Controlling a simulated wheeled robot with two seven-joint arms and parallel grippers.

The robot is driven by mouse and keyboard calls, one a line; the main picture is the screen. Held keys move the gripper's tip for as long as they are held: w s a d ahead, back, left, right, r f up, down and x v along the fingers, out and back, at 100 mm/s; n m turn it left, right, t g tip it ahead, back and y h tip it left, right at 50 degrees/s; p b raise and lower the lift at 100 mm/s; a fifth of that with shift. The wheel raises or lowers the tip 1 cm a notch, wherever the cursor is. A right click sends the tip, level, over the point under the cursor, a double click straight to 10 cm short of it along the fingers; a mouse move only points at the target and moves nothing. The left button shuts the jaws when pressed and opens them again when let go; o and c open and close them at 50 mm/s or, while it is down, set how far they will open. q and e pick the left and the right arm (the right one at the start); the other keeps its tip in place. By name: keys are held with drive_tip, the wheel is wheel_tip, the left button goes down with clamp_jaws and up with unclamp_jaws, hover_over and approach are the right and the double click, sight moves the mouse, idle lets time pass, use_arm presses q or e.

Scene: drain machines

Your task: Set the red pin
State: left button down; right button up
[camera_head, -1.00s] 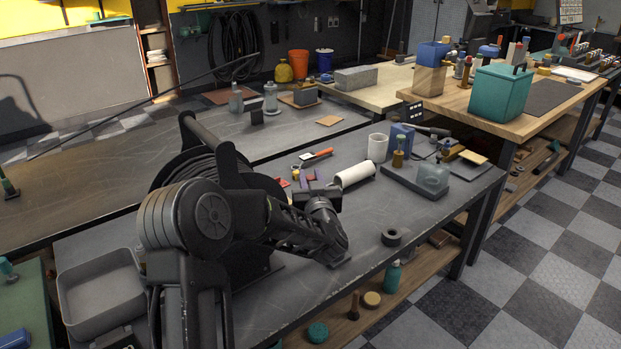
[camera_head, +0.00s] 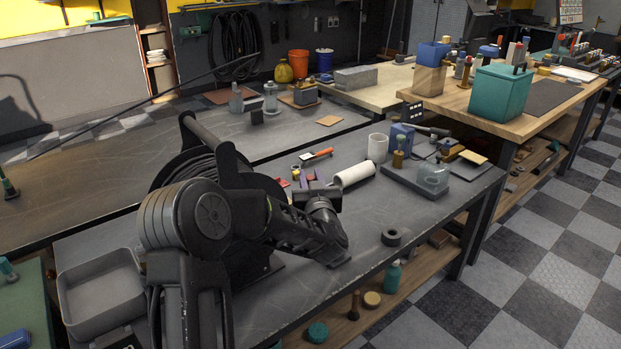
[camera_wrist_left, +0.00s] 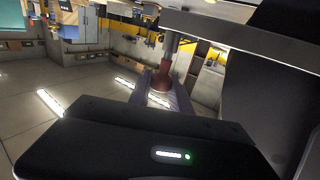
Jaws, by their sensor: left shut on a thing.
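My left gripper (camera_head: 307,181) is over the dark workbench, beside the large cable drum (camera_head: 190,172). In the left wrist view, its two purplish fingers (camera_wrist_left: 165,95) close around a red piece that looks like the red pin (camera_wrist_left: 162,80). A grey rod stands at the pin's top end in that view. In the head view the arm and drum hide much of this area, and I cannot tell which small red bit there is the held pin. My right gripper does not show.
A white cylinder (camera_head: 354,174) lies just right of the gripper. An orange-handled tool (camera_head: 316,154) lies behind it. A black ring (camera_head: 391,237) lies near the bench's front edge. A grey tray (camera_head: 100,287) is at lower left.

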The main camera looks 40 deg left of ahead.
use_arm(q)
wheel_tip(320, 180, down, 4)
drive_tip(key=b, duration=0.3)
drive_tip(key=shift+r, duration=0.25)
drive_tip(key=c, duration=1.2)
unclamp_jaws()
drive_tip(key=shift+o, duration=0.2)
drive_tip(key=v, duration=0.7)
drive_tip(key=shift+s+d, duration=0.25)
drive_tip(key=shift+s, duration=0.05)
